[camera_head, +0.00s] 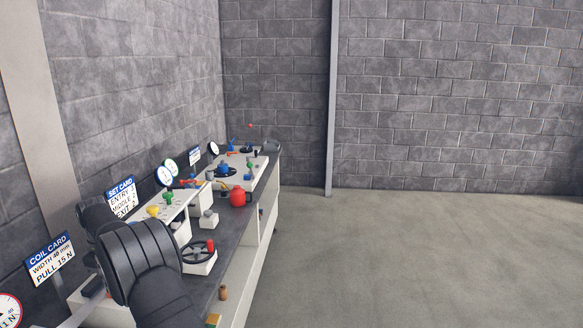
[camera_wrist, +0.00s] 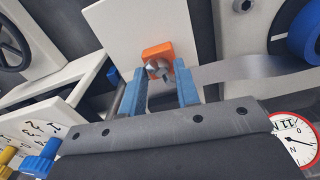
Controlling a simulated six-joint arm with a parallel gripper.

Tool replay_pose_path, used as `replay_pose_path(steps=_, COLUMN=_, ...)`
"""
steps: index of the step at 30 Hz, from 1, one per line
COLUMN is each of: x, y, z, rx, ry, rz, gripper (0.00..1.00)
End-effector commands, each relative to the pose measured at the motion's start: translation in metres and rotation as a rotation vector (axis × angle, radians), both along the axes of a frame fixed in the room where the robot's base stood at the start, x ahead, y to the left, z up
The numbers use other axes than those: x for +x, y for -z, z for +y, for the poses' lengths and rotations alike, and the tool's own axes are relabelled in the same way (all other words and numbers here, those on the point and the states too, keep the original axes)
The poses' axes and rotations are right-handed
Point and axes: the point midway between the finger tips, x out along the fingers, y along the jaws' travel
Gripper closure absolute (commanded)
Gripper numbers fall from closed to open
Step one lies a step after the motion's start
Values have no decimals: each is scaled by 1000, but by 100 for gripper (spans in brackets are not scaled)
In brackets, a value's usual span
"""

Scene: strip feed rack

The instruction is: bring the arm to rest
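My gripper (camera_wrist: 160,72) shows in the wrist view with its two blue-grey fingers apart. An orange block (camera_wrist: 156,50) with a metal knob (camera_wrist: 158,69) on it lies just past the fingertips, in front of a white panel. I see nothing clamped between the fingers; I cannot tell whether they touch the knob. In the head view my dark arm (camera_head: 145,260) reaches over the near end of the bench, and my gripper is hidden there.
A bench (camera_head: 228,252) runs along the left wall with a handwheel (camera_head: 198,251), a red ball-shaped knob (camera_head: 238,197) and several gauges. In the wrist view a grey strip (camera_wrist: 235,71) runs right towards a blue roll (camera_wrist: 306,38). A dial (camera_wrist: 295,138) is lower right. Open floor lies right.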

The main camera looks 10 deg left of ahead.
Motion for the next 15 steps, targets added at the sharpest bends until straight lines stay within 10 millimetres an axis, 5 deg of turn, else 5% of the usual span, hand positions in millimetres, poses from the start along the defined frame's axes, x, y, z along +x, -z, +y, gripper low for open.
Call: replay_pose_path(steps=15, x=-1, y=0, z=0, rx=0, ry=128, rz=0, gripper=71)
